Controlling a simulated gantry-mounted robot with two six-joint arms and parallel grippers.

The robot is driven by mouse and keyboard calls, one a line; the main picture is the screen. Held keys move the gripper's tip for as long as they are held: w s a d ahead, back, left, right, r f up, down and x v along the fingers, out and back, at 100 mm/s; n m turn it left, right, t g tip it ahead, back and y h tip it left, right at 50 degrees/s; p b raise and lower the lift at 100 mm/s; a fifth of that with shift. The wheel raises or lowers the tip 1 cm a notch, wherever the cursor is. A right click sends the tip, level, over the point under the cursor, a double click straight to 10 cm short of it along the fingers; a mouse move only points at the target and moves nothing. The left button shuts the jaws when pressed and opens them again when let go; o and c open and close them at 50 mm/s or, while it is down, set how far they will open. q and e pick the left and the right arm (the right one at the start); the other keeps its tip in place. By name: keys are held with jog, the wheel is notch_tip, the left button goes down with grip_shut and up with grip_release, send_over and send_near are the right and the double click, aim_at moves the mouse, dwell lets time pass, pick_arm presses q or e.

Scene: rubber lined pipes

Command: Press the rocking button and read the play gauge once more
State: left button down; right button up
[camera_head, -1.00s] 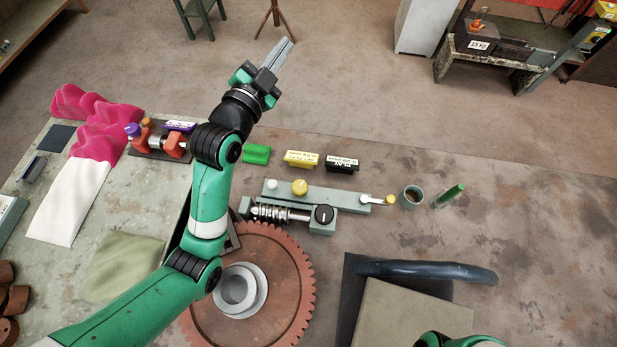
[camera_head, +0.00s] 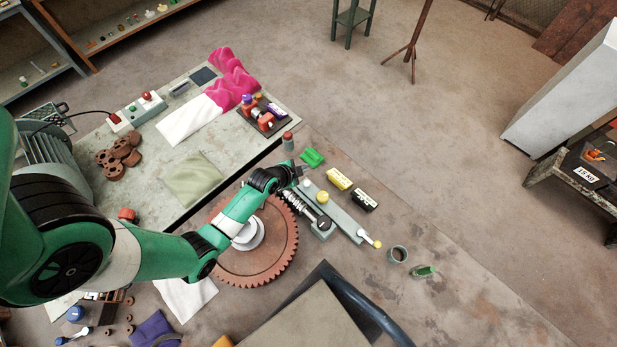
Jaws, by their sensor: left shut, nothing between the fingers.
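A grey fixture bar (camera_head: 343,215) lies on the table behind the toothed gear. It carries a round yellow knob (camera_head: 322,196) and a lever with a yellow tip (camera_head: 377,244). A black round dial (camera_head: 323,226) sits beside it at the end of a spring-wrapped shaft (camera_head: 297,205). A black labelled block (camera_head: 364,200) stands behind the bar. I cannot tell which part is the rocking button or which is the play gauge. My left gripper (camera_head: 303,171) is shut and empty at the bar's far left end; contact is unclear. My right gripper is out of view.
The rust-red gear (camera_head: 270,262) lies under my left arm. A yellow block (camera_head: 339,179) and a green block (camera_head: 312,157) stand near the bar. A grey ring (camera_head: 398,254) lies to the right. A button box (camera_head: 140,108) stands at the left.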

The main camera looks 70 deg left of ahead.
aim_at(305, 185)
pick_arm(q)
notch_tip(305, 185, down, 9)
jog(key=b, duration=0.8)
jog(key=shift+r, duration=0.15)
dwell(1.6)
jog(key=shift+f+b, duration=0.45)
jog(key=shift+f+b, duration=0.55)
jog(key=shift+f, duration=0.1)
dwell(0.5)
jog(key=shift+r, duration=0.1)
jog(key=shift+r+p, duration=0.95)
jog(key=shift+p, duration=0.05)
